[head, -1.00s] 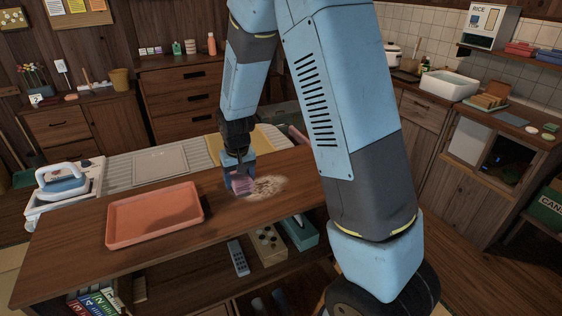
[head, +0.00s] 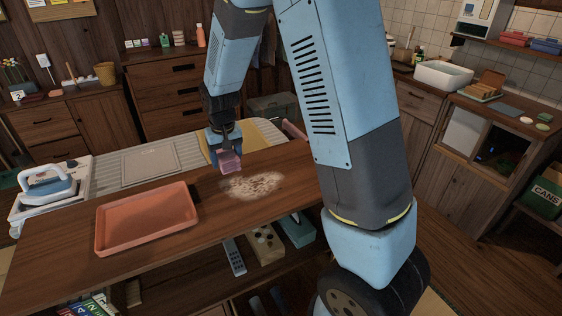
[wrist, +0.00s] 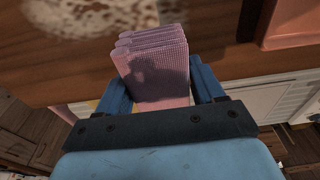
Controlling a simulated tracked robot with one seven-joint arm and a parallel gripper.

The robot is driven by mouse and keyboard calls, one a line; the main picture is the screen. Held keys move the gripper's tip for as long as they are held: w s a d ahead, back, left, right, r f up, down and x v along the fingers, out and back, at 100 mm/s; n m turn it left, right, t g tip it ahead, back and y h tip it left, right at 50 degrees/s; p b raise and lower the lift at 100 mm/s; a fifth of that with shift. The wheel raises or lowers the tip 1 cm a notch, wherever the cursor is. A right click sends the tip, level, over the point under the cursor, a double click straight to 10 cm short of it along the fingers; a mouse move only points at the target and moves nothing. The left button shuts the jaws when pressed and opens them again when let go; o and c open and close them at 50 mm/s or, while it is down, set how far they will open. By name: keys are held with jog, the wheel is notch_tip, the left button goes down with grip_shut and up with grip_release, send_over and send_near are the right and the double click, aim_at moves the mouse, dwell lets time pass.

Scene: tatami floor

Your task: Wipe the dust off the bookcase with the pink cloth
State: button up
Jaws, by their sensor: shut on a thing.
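The pink cloth (head: 229,161) is folded and held between the fingers of my gripper (head: 226,158). It also shows in the wrist view (wrist: 158,70), where both blue fingers close on its sides. My gripper is at the far edge of the bookcase top (head: 215,228); in the head view the cloth looks just above the wood, though contact is hard to judge. A pale patch of dust (head: 252,186) lies on the top, to the right of and nearer than the cloth. The dust also shows at the upper left of the wrist view (wrist: 90,14).
An orange tray (head: 147,218) lies on the bookcase top, left of the dust. Behind the bookcase are an iron (head: 47,184) on a board and a ribbed pale surface. A remote (head: 234,257) and boxes sit on the shelf below.

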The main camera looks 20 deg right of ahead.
aim_at(226, 153)
jog(key=shift+r, duration=1.7)
jog(key=shift+s, duration=0.15)
